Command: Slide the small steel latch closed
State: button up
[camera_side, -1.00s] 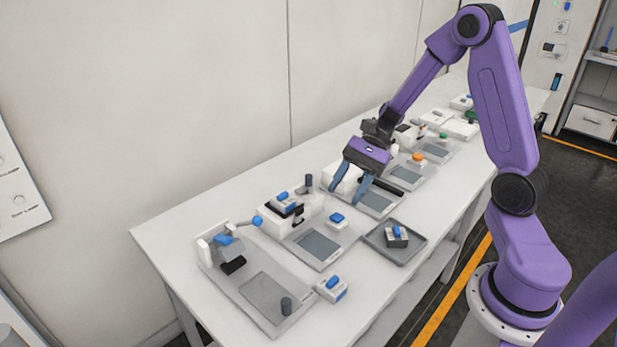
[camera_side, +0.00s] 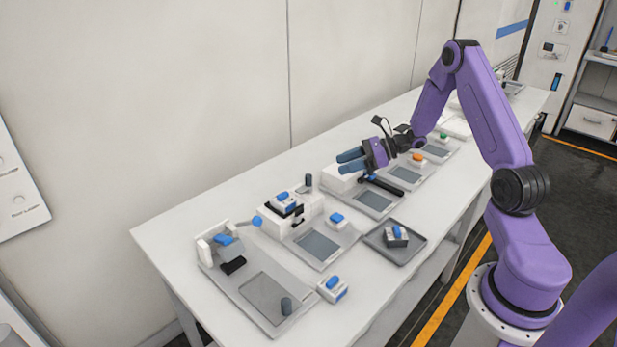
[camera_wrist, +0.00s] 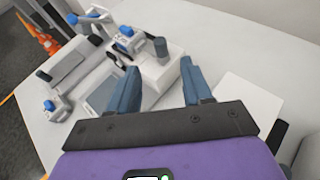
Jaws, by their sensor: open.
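I cannot make out the small steel latch for certain in either view. My gripper (camera_side: 351,161) is open and empty in the side view, above the row of fixtures, with its blue-grey fingers pointing left. A white block (camera_side: 341,179) on a grey plate sits just below the fingers. A black bar (camera_side: 382,186) lies to the right of that block and partly under the gripper. In the wrist view, the two fingers (camera_wrist: 157,70) are apart, with a white fixture block bearing a dark grey cylinder (camera_wrist: 160,46) beyond and between them.
A fixture with a blue-topped part (camera_side: 285,200) stands left of my gripper. A grey tray (camera_side: 372,238) holds a small blue-topped block (camera_side: 396,236). The wall (camera_side: 200,90) runs behind the table.

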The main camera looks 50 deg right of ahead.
aim_at(311, 176)
jog(key=x, duration=1.2)
jog(key=shift+s, duration=0.1)
grip_shut()
